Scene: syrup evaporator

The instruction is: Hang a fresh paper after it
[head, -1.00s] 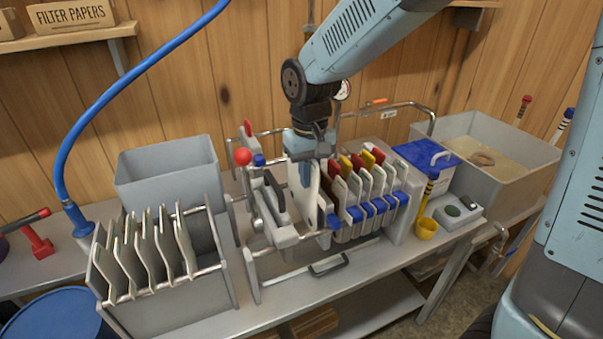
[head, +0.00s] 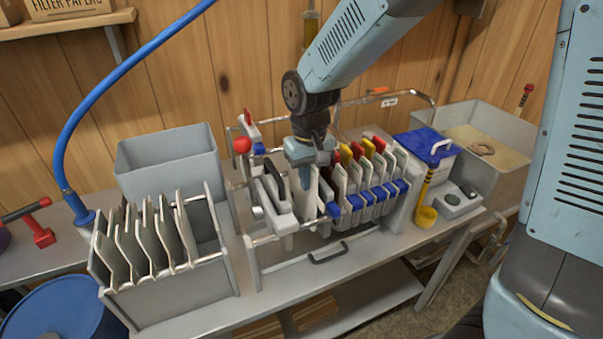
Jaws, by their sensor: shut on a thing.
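My gripper (head: 306,176) points down over the filter press on the bench, near its left end. It is shut on a pale filter paper (head: 303,205), which hangs upright between the press's end plate with a black handle (head: 275,192) and the row of plates. The row of plates (head: 368,200) has red, yellow and blue tabs and stands to the right of the paper. I cannot tell whether the paper rests on the rails. Several papers (head: 150,243) hang in a grey rack (head: 178,290) at the front left.
A grey empty-looking bin (head: 167,165) stands behind the rack. A blue hose (head: 125,78) arcs over the left side.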

